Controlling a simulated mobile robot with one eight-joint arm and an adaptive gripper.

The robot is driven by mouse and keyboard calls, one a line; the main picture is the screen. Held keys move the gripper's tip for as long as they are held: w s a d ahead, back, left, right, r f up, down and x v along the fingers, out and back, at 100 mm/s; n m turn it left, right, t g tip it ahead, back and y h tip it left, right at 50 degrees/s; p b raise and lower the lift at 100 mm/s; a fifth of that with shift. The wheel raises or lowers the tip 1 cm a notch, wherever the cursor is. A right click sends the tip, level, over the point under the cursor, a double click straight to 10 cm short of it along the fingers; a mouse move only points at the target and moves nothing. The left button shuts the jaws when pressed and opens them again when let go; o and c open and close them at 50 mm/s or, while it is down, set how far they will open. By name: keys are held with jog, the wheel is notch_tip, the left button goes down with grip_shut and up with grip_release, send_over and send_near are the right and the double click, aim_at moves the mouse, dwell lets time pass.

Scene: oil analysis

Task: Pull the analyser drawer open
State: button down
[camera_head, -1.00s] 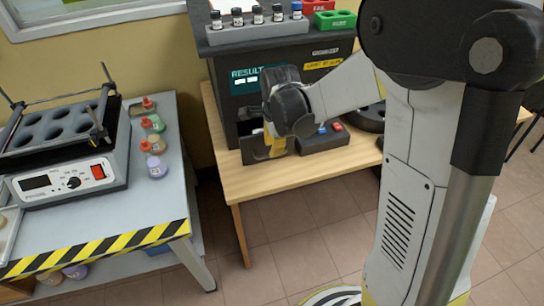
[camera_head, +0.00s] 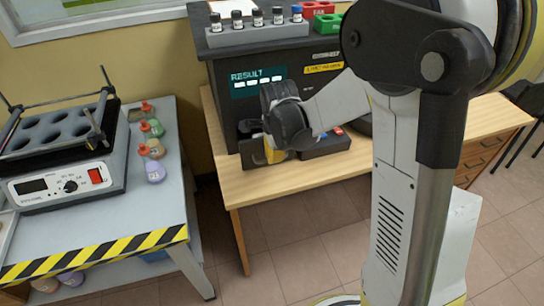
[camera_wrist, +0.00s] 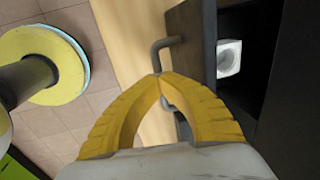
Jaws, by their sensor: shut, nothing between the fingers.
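The dark analyser (camera_head: 225,88) stands on the wooden bench with a lit RESULT screen. Its drawer (camera_head: 246,155) sits low on the front, partly behind my gripper (camera_head: 272,155). In the wrist view the drawer front (camera_wrist: 190,35) stands out from the analyser body. A gap behind it shows the dark interior with a white cup (camera_wrist: 230,57). The grey bar handle (camera_wrist: 163,43) is on the drawer front. My gripper's yellow fingers (camera_wrist: 158,77) meet at their tips over the handle, hiding part of it. I cannot tell whether they touch it.
A rack of vials (camera_head: 257,32) and red and green holders (camera_head: 327,22) sit on the analyser. At left, a grey table (camera_head: 170,205) carries a heater block (camera_head: 60,190) and several small bottles. Floor (camera_head: 300,225) shows clear in front of the bench.

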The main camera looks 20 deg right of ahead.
jog(key=s, duration=0.4)
jog(key=shift+s, duration=0.4)
jog(key=c, duration=1.8)
grip_release()
jog(key=shift+w, duration=0.1)
jog(key=shift+r, duration=0.1)
jog(key=r, duration=0.4)
jog(key=s+r, duration=0.1)
jog(key=r, duration=0.2)
jog(key=s+r, duration=0.1)
jog(key=r, duration=0.3)
jog(key=shift+s+r, duration=0.2)
jog(key=shift+r, duration=0.1)
